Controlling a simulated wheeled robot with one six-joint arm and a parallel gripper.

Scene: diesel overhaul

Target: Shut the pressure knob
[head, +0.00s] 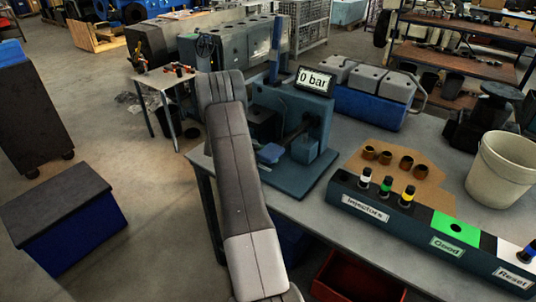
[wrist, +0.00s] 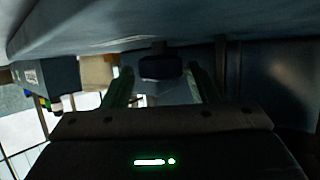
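The teal pressure tester (head: 310,170) stands on the grey table, and its display (head: 315,80) reads 0 bar. In the wrist view a dark, blocky knob (wrist: 160,67), which looks like the pressure knob, sits on a short stem. My gripper (wrist: 160,77) is open, with one green finger on each side of the knob. Gaps show between the knob and both fingers. In the head view my grey arm covers the left side of the tester. My gripper is hidden there, and I cannot clearly make out the knob.
An injector rack (head: 390,222) with several injectors lies along the table's front edge. A white bucket (head: 503,172) stands at the right. A large surface spans the top of the wrist view, close above the fingers.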

